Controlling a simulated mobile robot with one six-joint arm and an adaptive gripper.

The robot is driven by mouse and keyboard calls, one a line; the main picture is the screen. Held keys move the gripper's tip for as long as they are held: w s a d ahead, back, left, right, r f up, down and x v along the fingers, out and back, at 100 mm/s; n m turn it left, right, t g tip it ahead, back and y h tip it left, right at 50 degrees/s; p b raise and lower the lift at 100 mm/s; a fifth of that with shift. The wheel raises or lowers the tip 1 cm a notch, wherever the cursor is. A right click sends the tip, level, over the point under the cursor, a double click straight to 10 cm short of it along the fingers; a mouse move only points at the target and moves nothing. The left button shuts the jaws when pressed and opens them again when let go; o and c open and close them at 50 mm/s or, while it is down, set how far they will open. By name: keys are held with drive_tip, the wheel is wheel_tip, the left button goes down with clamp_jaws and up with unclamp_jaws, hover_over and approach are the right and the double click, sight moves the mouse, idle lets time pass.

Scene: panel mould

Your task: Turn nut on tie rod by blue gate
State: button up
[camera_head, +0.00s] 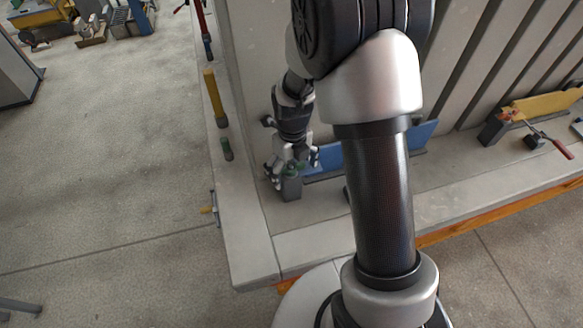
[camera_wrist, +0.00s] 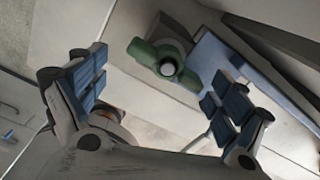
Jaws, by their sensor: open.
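A green winged nut (camera_wrist: 166,62) sits on a dark round rod end between and beyond my open fingers in the wrist view. In the head view the nut (camera_head: 292,168) shows in part between the fingertips, on top of a grey block (camera_head: 291,188). My gripper (camera_head: 292,170) points down over it; it also shows in the wrist view (camera_wrist: 155,100), with its fingers apart on either side of the nut. I cannot tell whether either finger touches it. The blue gate (camera_head: 325,162) lies right beside the nut, and in the wrist view (camera_wrist: 225,62) it runs past the right finger.
The grey mould edge (camera_head: 250,240) runs along the left and front. A yellow post (camera_head: 214,95) and a small green-topped piece (camera_head: 227,149) stand on its left rim. A red-handled clamp (camera_head: 550,142) lies at right. Open floor (camera_head: 110,160) is at left.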

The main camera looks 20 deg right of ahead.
sight(292, 171)
drive_tip(key=shift+w+r, duration=0.25)
drive_tip(key=shift+w, duration=0.45)
drive_tip(key=shift+w+r, duration=0.15)
drive_tip(key=shift+r, duration=0.35)
wheel_tip(292, 171, up, 11)
drive_tip(key=s, duration=0.1)
drive_tip(key=shift+s, duration=0.15)
